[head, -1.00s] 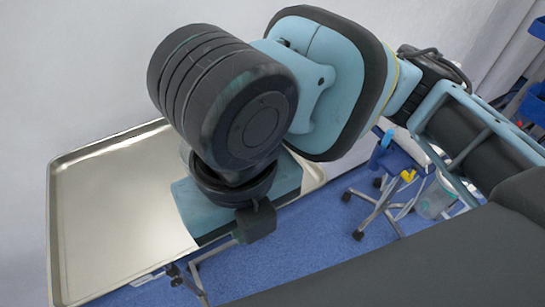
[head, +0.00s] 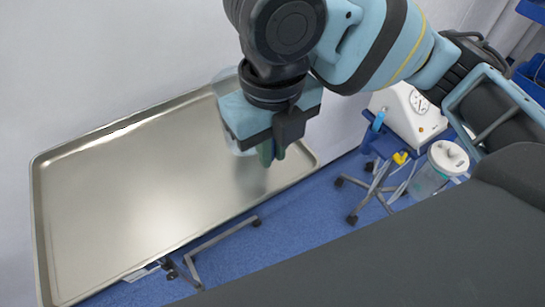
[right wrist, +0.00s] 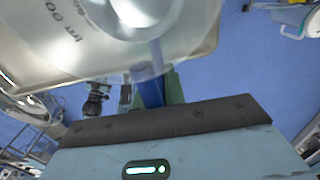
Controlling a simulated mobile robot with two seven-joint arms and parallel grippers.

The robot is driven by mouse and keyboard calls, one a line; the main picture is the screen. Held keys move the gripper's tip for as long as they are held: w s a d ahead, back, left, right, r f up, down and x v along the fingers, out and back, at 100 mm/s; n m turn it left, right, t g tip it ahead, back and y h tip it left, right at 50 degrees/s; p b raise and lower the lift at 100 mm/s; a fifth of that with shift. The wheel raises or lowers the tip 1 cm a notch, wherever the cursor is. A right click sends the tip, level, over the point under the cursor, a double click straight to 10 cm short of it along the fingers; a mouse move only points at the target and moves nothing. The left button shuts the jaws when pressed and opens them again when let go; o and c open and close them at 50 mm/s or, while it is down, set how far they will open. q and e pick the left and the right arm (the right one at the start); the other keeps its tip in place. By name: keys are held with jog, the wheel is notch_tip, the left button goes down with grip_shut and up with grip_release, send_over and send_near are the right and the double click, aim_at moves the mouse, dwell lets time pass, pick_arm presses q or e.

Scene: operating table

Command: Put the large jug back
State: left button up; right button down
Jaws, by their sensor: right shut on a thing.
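The large jug (head: 226,80) is clear plastic and mostly hidden behind my right gripper in the head view. In the right wrist view the jug (right wrist: 95,45) fills the upper left, with printed ml marks on its wall. My right gripper (head: 270,150) is shut on the jug, at a blue and green part that shows between the fingers in the right wrist view (right wrist: 155,90). It holds the jug over the right end of the metal tray (head: 120,200). I cannot tell the gap between jug and tray. My left gripper is not in view.
The tray has a raised rim and its visible surface is bare. A wheeled stand (head: 370,190) and a lidded clear canister (head: 438,172) stand to the right. A dark padded surface (head: 420,255) fills the lower right. A pale wall is behind the tray.

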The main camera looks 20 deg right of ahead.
notch_tip(320, 180, down, 4)
jog(key=shift+r, duration=0.25)
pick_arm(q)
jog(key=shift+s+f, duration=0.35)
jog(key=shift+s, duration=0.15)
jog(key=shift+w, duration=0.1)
pick_arm(e)
jog(key=shift+f, duration=0.15)
jog(key=c, duration=1.5)
grip_release()
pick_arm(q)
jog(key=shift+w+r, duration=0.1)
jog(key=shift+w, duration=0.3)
